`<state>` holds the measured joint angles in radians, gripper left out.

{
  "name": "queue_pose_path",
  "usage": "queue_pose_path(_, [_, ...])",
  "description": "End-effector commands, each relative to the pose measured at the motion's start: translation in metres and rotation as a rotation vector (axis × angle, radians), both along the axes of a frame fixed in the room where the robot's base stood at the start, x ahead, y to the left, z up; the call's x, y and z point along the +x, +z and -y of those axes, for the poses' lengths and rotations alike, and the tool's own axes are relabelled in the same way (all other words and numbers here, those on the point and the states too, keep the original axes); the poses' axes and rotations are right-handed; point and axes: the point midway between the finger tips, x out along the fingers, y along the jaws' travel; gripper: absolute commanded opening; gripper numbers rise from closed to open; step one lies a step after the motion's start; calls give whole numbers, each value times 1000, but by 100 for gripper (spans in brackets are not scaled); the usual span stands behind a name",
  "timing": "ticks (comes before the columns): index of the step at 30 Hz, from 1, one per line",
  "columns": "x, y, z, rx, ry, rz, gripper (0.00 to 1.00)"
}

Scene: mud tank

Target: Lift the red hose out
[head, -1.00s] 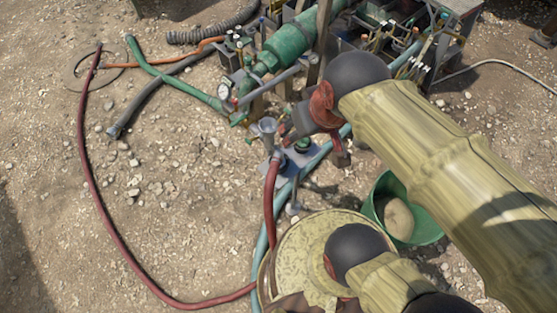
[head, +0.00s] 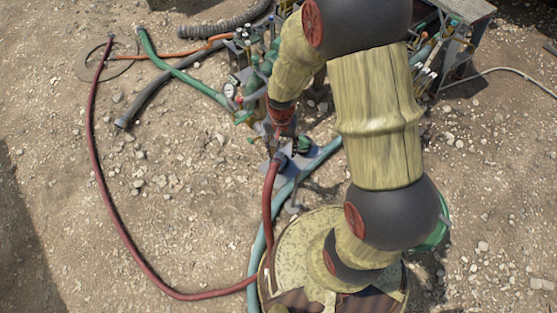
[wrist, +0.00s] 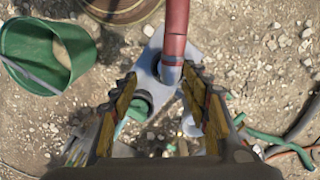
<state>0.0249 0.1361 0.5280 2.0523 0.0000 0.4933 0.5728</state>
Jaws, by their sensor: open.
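The red hose (head: 101,180) runs from the upper left of the head view, curves along the ground and rises beside the round lid to a grey metal plate (head: 268,184). In the wrist view the red hose (wrist: 176,30) comes down from the top into a metal fitting (wrist: 171,72) over the plate. My gripper (wrist: 160,73) is open, with one finger on each side of the fitting, just below the red part of the hose. Contact cannot be told. In the head view my gripper (head: 281,128) points down at the plate, its fingertips hardly visible.
A teal hose (head: 257,250) runs beside the red one near the plate. A green bucket (wrist: 18,45) stands to the left in the wrist view. Green pump machinery (head: 247,85) stands close behind my gripper. Open gravel lies left, inside the hose's curve.

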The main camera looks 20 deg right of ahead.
Motion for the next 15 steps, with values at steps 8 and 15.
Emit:
queue_pose_path(8, [21,-2,0,-7,-137,68,47])
queue_pose_path(15, [21,-25,0,-6,-136,67,47])
